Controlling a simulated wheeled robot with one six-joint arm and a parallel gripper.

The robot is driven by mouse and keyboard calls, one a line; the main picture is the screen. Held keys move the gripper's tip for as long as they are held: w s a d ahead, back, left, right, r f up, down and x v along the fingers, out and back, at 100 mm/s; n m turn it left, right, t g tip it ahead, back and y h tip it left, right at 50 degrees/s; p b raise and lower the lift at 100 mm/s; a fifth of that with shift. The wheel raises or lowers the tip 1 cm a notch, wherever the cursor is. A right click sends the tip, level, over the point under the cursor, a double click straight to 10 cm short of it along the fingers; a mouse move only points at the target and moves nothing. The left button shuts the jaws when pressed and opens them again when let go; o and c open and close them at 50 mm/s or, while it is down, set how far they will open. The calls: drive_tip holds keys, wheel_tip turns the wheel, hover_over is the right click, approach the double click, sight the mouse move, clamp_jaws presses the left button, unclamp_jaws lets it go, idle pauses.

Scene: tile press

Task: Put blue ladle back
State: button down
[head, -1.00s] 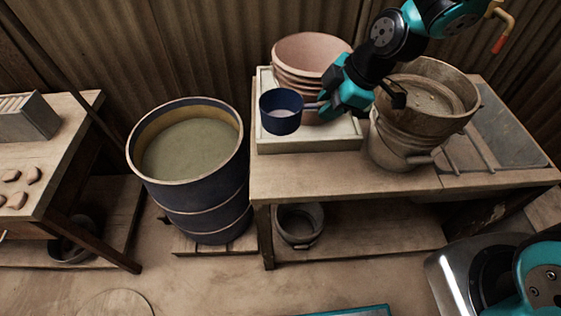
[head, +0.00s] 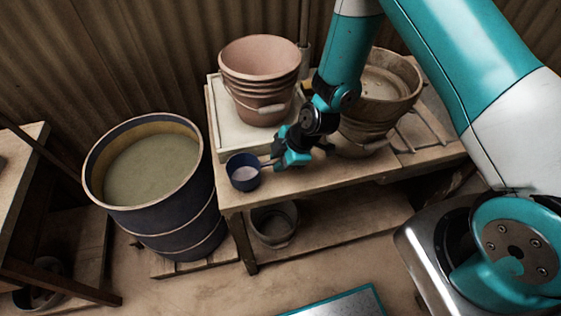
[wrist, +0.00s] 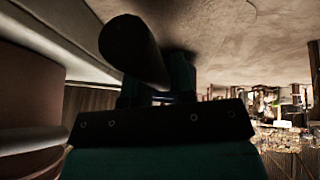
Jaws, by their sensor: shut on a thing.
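The blue ladle (head: 243,178) has a round dark-blue cup with a pale inside, and its short handle points right into my gripper (head: 279,161). My gripper is shut on that handle. The cup is upright at the front left corner of the wooden bench (head: 300,188), just in front of the pale tray (head: 217,122). I cannot tell whether the cup touches the bench top or hangs just above it. In the wrist view, a dark rounded rod (wrist: 135,45), seemingly the handle, sticks out from between the jaws.
A stack of pink buckets (head: 260,80) stands in the tray, behind my gripper. A wooden-looking tub (head: 385,85) stands to the right. A dark barrel of greenish liquid (head: 150,170) stands left of the bench. A bucket (head: 273,225) sits on the lower shelf.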

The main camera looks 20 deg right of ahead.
drive_tip(key=shift+f, duration=0.7)
drive_tip(key=shift+f, duration=0.1)
drive_tip(key=c, duration=1)
unclamp_jaws()
drive_tip(key=shift+o, duration=0.2)
drive_tip(key=b+v, duration=0.2)
drive_tip(key=v, duration=1)
drive_tip(key=s+a+r+m+g, duration=0.1)
drive_tip(key=s+a+r+m, duration=0.15)
drive_tip(key=r, duration=0.45)
drive_tip(key=s+a+r+m, duration=0.1)
drive_tip(key=s+r+m, duration=0.1)
drive_tip(key=s+r, duration=0.3)
drive_tip(key=s+r+m+g, duration=0.1)
drive_tip(key=s+r+m, duration=0.5)
drive_tip(key=s+r, duration=0.4)
drive_tip(key=shift+s+d+m+h, duration=0.2)
drive_tip(key=shift+s+m+h, duration=0.05)
drive_tip(key=shift+m+h, duration=0.1)
